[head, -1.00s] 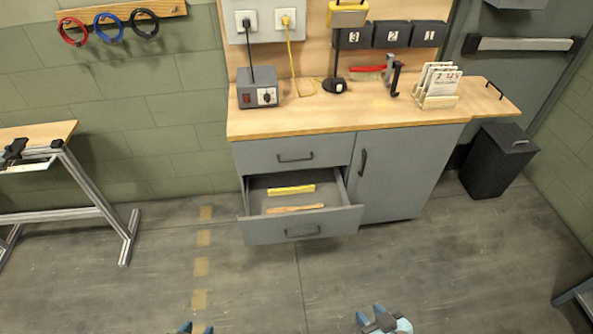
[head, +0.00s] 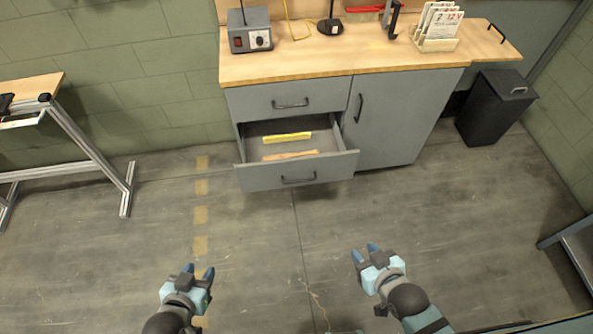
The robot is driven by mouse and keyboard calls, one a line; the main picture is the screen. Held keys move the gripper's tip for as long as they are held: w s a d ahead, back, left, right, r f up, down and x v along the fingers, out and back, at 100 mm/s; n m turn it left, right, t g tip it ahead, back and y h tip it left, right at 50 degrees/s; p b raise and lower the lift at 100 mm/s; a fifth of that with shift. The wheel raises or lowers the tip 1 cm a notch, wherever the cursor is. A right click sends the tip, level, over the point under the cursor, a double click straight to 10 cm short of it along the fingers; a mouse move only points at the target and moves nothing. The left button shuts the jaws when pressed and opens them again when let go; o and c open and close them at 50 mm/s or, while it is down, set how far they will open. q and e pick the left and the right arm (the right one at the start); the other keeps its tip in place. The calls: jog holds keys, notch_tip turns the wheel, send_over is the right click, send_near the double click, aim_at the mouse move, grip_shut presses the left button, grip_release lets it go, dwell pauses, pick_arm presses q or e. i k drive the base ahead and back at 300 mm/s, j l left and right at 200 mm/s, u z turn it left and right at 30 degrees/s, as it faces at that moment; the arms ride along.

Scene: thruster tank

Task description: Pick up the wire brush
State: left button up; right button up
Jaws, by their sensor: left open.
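A long item with a wooden handle (head: 290,155), which looks like the wire brush, lies in the open lower drawer (head: 298,174) of the workbench. Its bristles are too small to make out. A yellow bar-shaped item (head: 287,138) lies behind it in the same drawer. My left gripper (head: 198,271) is open and empty over the floor, in front of the drawer and to its left. My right gripper (head: 365,252) is also open and empty, in front of the drawer and to its right. Both are well apart from the drawer.
The upper drawer (head: 290,103) and the cabinet door (head: 385,120) are shut. On the worktop (head: 350,62) stand a grey power box (head: 250,35) and a card rack (head: 437,28). A black bin (head: 495,108) stands at the right. The floor before the drawer is clear.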

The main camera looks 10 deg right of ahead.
aim_at(287, 154)
jog(key=i+j+u, duration=0.1)
jog(key=i+j, duration=0.3)
jog(key=i+j+u, duration=0.1)
jog(key=i+j, duration=0.3)
jog(key=i, duration=0.25)
jog(key=i+j+u, duration=0.1)
jog(key=i+j, duration=0.25)
jog(key=i, duration=0.15)
